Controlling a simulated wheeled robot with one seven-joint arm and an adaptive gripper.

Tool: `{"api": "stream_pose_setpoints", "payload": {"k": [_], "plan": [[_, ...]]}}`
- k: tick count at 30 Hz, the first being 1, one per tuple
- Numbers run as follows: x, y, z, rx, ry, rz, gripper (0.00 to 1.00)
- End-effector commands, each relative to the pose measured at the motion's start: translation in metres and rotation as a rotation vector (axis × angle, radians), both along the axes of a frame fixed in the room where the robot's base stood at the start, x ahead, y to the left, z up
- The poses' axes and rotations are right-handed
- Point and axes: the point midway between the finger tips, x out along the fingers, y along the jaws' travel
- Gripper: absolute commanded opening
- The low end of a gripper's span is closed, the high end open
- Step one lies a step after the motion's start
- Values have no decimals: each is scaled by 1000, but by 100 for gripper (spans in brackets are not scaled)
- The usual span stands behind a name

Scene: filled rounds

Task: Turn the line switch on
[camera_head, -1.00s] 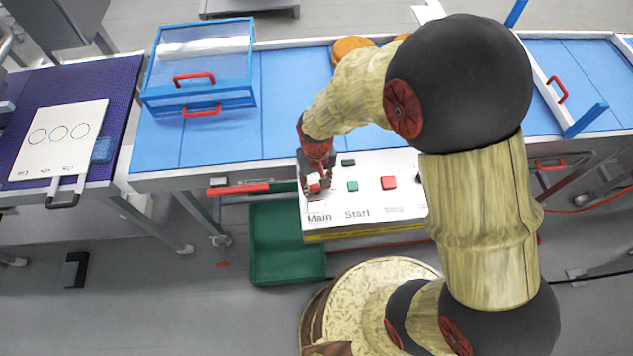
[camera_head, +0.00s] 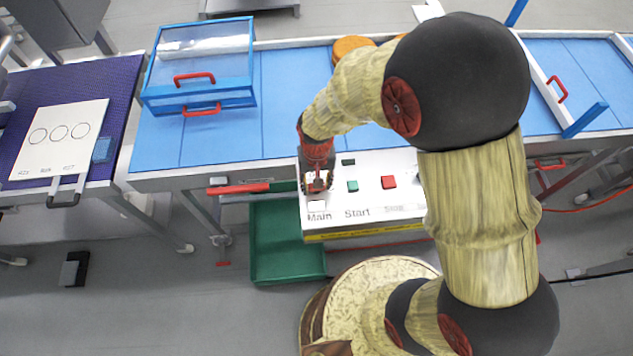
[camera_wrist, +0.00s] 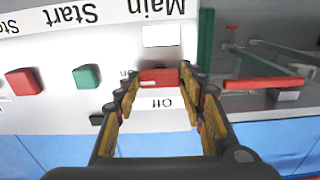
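The white control panel (camera_head: 355,175) stands at the conveyor's front edge. In the wrist view, the panel's red switch (camera_wrist: 158,77) lies by the word Main, with "Off" on one side and a partly hidden label on the other. A white square (camera_wrist: 162,36) sits between the switch and Main. My gripper (camera_wrist: 159,76) is open, one finger at each end of the switch; I cannot tell whether the fingers touch it. In the head view, my gripper (camera_head: 318,183) is over the panel's left end and hides the switch.
A green button (camera_head: 352,186) and a red button (camera_head: 388,182) sit right of the gripper. A red-handled bar (camera_head: 240,189) projects left of the panel. A green bin (camera_head: 285,240) is below. A blue clear-sided box (camera_head: 200,65) stands on the blue conveyor (camera_head: 280,100).

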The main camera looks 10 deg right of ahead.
Motion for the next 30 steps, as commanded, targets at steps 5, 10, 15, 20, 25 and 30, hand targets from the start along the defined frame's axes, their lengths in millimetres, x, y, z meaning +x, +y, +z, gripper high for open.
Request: {"api": "stream_pose_setpoints", "payload": {"k": [5,10,15,20,25,30], "plan": [[0,0,0,0,0,1,52],[0,0,0,0,0,2,58],[0,0,0,0,0,2,58],[1,0,7,0,-1,2,58],[2,1,33,2,-5,2,58],[1,0,68,1,-4,2,58]]}}
